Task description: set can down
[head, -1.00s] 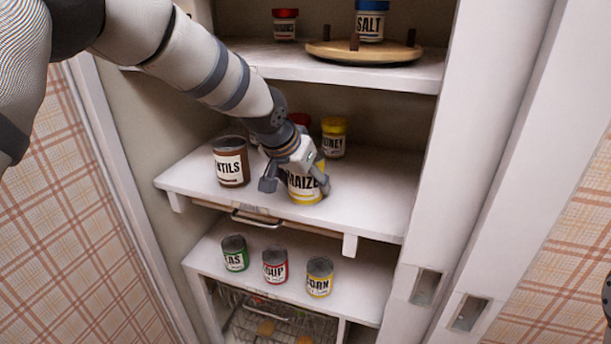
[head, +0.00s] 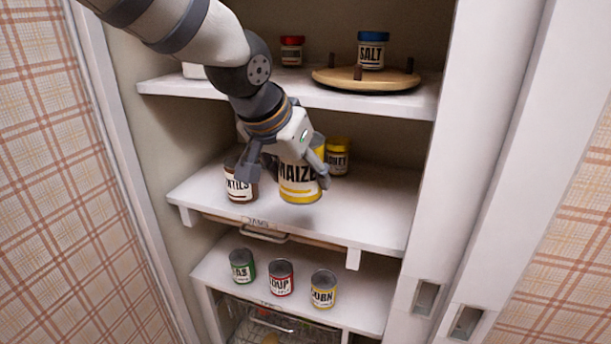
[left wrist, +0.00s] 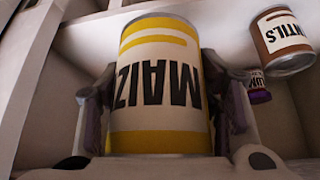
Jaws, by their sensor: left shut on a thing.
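My left gripper (head: 285,172) is shut on the white and yellow MAIZE can (head: 299,186). It holds the can upright in front of the middle shelf (head: 370,205), apparently raised off it. In the left wrist view the MAIZE can (left wrist: 158,90) sits between the two fingers of my left gripper (left wrist: 160,110), its label upside down. The brown LENTILS can (head: 241,186) stands on the middle shelf just left of the gripper, partly hidden by a finger; it also shows in the left wrist view (left wrist: 283,40). My right gripper is not in view.
A yellow-lidded jar (head: 338,157) stands behind the held can. The lower shelf bears a green can (head: 242,266), a red SOUP can (head: 281,278) and a yellow CORN can (head: 323,289). Above are a SALT jar (head: 371,51) and a wooden turntable (head: 400,80). The middle shelf's right part is clear.

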